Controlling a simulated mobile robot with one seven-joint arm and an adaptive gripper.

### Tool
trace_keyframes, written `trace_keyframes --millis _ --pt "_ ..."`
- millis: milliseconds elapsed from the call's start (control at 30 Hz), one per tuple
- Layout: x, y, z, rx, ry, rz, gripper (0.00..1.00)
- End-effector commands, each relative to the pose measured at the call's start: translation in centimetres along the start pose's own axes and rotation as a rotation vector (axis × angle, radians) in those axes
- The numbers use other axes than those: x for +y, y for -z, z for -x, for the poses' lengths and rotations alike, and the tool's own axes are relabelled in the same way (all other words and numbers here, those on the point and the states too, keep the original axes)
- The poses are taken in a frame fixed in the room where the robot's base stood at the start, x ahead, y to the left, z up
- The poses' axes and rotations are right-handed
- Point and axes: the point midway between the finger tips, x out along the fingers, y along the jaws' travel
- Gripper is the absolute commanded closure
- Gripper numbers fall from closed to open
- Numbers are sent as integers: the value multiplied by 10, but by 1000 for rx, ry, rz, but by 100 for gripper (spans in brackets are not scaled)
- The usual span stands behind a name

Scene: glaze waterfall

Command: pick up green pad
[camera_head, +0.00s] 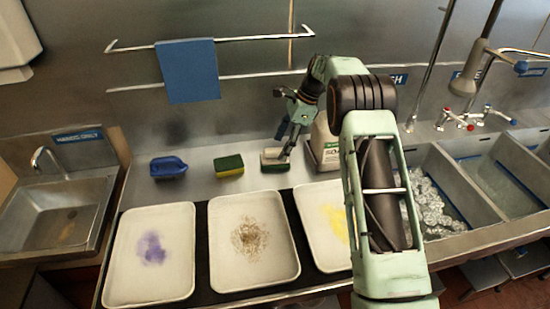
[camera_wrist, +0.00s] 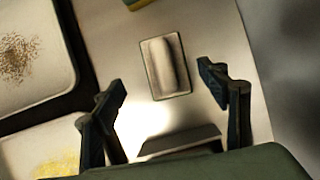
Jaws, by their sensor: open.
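A small pad with a pale top and green lower edge (camera_head: 275,160) lies on the steel counter, right of the yellow-and-green sponge (camera_head: 229,166). In the wrist view the pad (camera_wrist: 166,67) looks grey-white with a dark rim and lies flat between and slightly beyond my fingertips. My gripper (camera_head: 284,143) is above the pad, pointing down, and overlaps its right part in the head view. In the wrist view my gripper (camera_wrist: 161,80) has its fingers wide apart with nothing between them. I cannot tell the height left above the pad.
A blue brush-like item (camera_head: 168,167) lies further left. White trays with purple (camera_head: 150,283), brown (camera_head: 255,279) and yellow (camera_head: 325,258) material stand in front. A pale container (camera_head: 325,158) stands close right of the pad, partly behind my arm. Sinks (camera_head: 465,185) lie at right.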

Motion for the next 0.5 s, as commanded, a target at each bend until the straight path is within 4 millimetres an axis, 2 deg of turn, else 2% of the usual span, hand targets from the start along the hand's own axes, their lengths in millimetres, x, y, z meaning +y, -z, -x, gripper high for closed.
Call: trace_keyframes --millis 167,500 --pt "-2 -1 -9 0 -1 0 32" --pt "-7 -2 -52 1 -1 0 32"
